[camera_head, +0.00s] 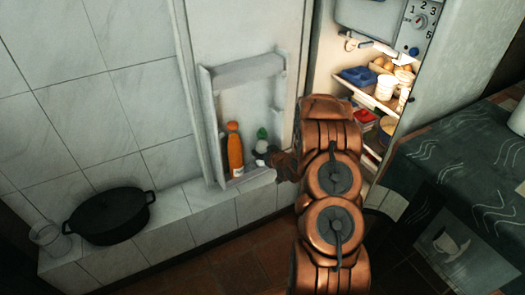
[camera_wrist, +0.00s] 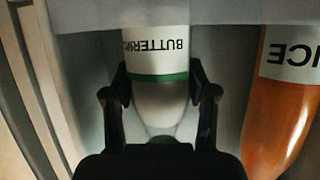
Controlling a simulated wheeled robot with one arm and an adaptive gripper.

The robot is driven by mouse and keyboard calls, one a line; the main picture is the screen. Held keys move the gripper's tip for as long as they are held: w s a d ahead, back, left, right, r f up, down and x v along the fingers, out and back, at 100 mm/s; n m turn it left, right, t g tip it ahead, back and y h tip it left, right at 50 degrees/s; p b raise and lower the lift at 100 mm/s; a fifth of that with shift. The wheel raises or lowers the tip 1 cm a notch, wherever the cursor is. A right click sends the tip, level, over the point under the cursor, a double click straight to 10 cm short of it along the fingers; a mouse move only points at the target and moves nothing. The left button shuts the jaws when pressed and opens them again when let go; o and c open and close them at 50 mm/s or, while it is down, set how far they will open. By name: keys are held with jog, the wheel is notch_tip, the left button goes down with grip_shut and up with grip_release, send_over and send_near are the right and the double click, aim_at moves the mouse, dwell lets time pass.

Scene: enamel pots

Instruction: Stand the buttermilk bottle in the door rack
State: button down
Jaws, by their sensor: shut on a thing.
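The buttermilk bottle (camera_wrist: 155,60) is white with a green band, a dark-lettered label and a green cap; the label reads upside down in the wrist view. Its green cap and neck (camera_head: 262,134) show in the head view at the fridge door rack (camera_head: 210,128), right of the orange juice bottle. My gripper (camera_wrist: 157,90) is shut on the bottle, one finger on each side near the green band. In the head view my gripper (camera_head: 276,158) is partly hidden by my arm. A pale rail crosses the bottle's lower part in the wrist view, so its base is hidden.
The orange juice bottle (camera_head: 234,152) stands in the rack close beside, and shows in the wrist view (camera_wrist: 277,110). The open fridge (camera_head: 375,95) holds food at the right. A black pot (camera_head: 110,215) and glass jar (camera_head: 50,240) stand on the tiled ledge (camera_head: 195,232).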

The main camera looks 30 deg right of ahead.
jog(key=shift+c, duration=1.3)
grip_release()
jog(key=shift+s, duration=0.1)
jog(key=v, duration=1.1)
jog(key=shift+s+r, duration=0.2)
jog(key=shift+s, duration=0.2)
